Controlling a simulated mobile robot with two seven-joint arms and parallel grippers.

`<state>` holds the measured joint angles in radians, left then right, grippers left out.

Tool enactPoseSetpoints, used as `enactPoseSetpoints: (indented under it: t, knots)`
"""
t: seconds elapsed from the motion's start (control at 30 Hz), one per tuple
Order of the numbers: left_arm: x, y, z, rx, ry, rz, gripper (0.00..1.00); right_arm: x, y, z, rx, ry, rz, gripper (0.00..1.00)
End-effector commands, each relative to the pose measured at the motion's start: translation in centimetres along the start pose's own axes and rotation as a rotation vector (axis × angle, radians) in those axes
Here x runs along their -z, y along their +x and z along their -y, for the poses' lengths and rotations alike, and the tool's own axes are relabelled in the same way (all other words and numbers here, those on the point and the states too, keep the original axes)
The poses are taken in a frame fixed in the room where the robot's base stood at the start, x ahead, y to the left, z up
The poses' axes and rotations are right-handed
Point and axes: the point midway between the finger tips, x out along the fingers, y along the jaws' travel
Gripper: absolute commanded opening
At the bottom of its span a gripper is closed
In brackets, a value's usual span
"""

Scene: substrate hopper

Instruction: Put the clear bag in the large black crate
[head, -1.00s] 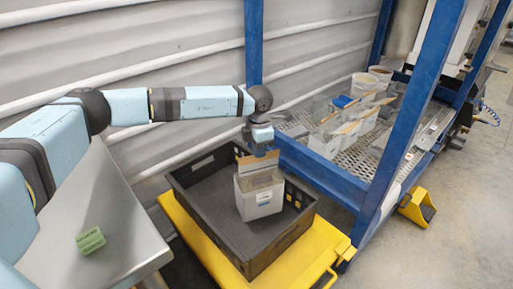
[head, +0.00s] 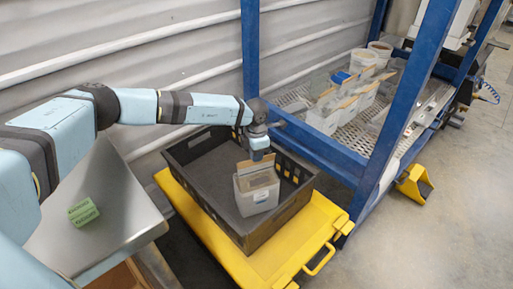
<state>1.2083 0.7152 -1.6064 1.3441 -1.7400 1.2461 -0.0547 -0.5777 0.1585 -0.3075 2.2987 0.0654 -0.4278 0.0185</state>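The clear bag (head: 257,197) appears as a whitish, see-through upright package with brown contents and a cardboard-coloured strip along its top. It shows within the outline of the large black crate (head: 213,213), towards the right side. I cannot tell whether its base touches the crate floor. My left gripper (head: 259,154) points down at the top strip and appears shut on it, though the fingertips are small and partly hidden. My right gripper is not in view.
The crate stands on a yellow cart (head: 284,254). A blue frame (head: 318,150) rises close behind and right, with several white containers (head: 321,121) on its mesh shelf. A green box (head: 83,212) lies on the steel table (head: 118,222) at left.

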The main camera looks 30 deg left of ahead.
Motion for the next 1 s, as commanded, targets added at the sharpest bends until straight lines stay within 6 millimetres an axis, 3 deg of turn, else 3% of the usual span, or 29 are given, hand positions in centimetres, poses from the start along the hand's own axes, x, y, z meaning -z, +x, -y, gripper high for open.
enactPoseSetpoints:
  t: [0.23,0.37,0.67,0.83,1.0]
  knots:
    - [-0.1,0.2,-0.1,-0.002,0.001,0.004,0.00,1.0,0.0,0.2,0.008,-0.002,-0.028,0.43]
    - [0.0,0.4,0.0,-0.001,0.000,0.000,0.29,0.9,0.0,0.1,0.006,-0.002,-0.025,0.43]
    - [0.0,0.3,-0.1,-0.001,0.000,0.001,0.29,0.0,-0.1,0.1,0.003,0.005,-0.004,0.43]
    - [0.0,-1.6,-0.1,-0.001,0.000,0.003,0.29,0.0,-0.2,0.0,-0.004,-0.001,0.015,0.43]
    - [-0.1,-5.3,-0.1,-0.002,0.001,0.003,0.29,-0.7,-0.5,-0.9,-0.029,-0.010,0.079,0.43]
